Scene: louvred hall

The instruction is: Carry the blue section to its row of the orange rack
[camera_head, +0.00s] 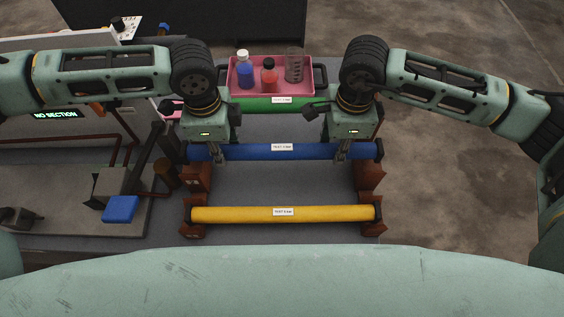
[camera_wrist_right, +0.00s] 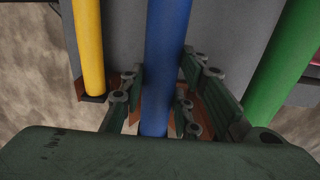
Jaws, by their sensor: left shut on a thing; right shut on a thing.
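The blue section (camera_head: 263,152) is a long blue tube with a white label, lying level across the picture at the back pair of orange-brown rack supports (camera_head: 370,176). My left gripper (camera_head: 214,155) is shut on it near its left end. My right gripper (camera_head: 345,154) is shut on it near its right end. In the right wrist view the blue section (camera_wrist_right: 167,70) runs between the fingers of my right gripper (camera_wrist_right: 160,105). I cannot tell whether the tube rests on the supports or is just above them.
A yellow tube (camera_head: 240,214) lies in the front supports. A green tube (camera_head: 257,104) lies behind, beside a pink tray (camera_head: 309,88) with bottles and a beaker. A bench with a blue block (camera_head: 120,209) and a "NO SECTION" display (camera_head: 55,115) is at left. Open floor lies right.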

